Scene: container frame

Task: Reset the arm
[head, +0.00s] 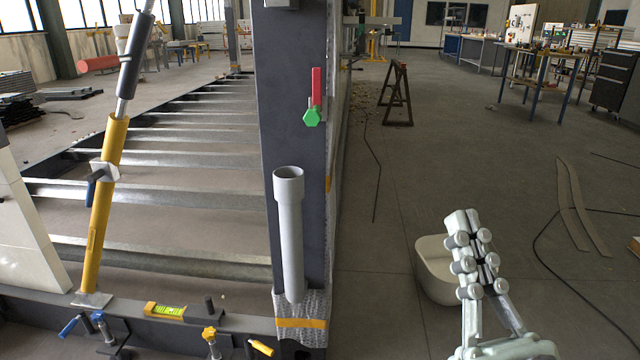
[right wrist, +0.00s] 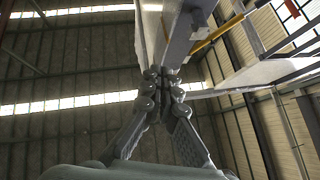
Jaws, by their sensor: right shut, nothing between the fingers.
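My right gripper (head: 474,254) is at the lower right of the head view, pointing up, with its fingers together and nothing between them. It stands to the right of the dark frame post (head: 297,130), apart from it. In the right wrist view my gripper (right wrist: 163,82) shows its closed fingers against the roof, with a grey beam (right wrist: 185,35) above and behind them. My left gripper is not in view.
A pale bin (head: 434,270) stands on the floor behind my right gripper. The post carries a grey tube (head: 290,235) and a red-handled green part (head: 313,100). A yellow prop (head: 103,210) leans at left. A spirit level (head: 165,310) lies on the lower beam. Floor at right holds cables.

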